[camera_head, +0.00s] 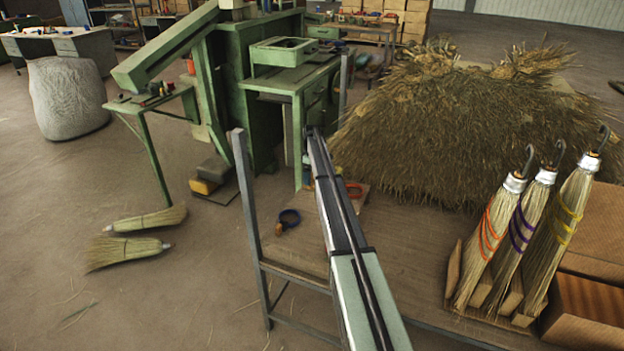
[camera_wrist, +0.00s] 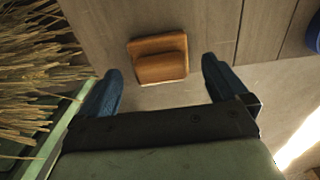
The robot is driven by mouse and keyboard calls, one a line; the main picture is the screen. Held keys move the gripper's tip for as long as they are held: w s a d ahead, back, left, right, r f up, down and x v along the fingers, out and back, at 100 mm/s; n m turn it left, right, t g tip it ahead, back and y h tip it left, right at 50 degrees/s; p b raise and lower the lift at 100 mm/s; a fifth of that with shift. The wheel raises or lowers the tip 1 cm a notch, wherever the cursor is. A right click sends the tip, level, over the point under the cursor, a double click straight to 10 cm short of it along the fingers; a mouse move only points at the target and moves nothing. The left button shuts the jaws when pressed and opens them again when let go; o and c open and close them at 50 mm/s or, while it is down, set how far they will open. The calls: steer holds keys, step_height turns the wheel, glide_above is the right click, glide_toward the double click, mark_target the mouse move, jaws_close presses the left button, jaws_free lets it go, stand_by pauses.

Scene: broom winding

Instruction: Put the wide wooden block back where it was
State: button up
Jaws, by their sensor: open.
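A brown wooden block (camera_wrist: 162,68) shows in the wrist view on the plank tabletop (camera_wrist: 105,30), close to its edge. It appears to sit on a slightly larger flat brown piece. I cannot tell from this view whether it is the wide block. My gripper (camera_wrist: 161,88) is open and empty, with its blue fingertips spread to the left and right of the block and apart from it. In the head view I cannot make out this block or the gripper's fingers; my arm crosses that part of the table.
A large straw heap (camera_head: 470,120) covers the table's back. Three brooms with orange, purple and yellow bindings stand in a wooden rack (camera_head: 524,320) at right, beside cardboard boxes (camera_head: 590,308). Two brooms (camera_head: 128,252) lie on the floor.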

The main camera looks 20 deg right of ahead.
mark_target(312, 176)
step_height(312, 176, up, 10)
steer(key=shift+f, duration=0.25)
stand_by(1.3)
